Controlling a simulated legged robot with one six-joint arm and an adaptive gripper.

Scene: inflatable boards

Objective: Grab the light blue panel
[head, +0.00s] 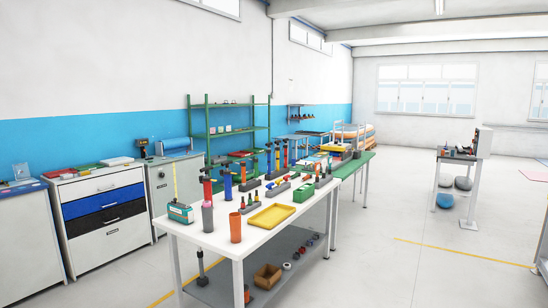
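No separate thing stands out clearly as the light blue panel in the head view. A light blue band (60,140) runs along the lower part of the left wall, behind the furniture. A light blue roll-like thing (177,144) lies on a grey cabinet at the left; whether it is a panel, I cannot tell. Orange and white flat pieces (357,132) stand stacked at the back, too small to make out. My gripper is out of view.
Drawer cabinets (104,212) and green shelving (232,135) line the left wall. A small table (457,157) stands right. The floor (420,220) between the benches is clear.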

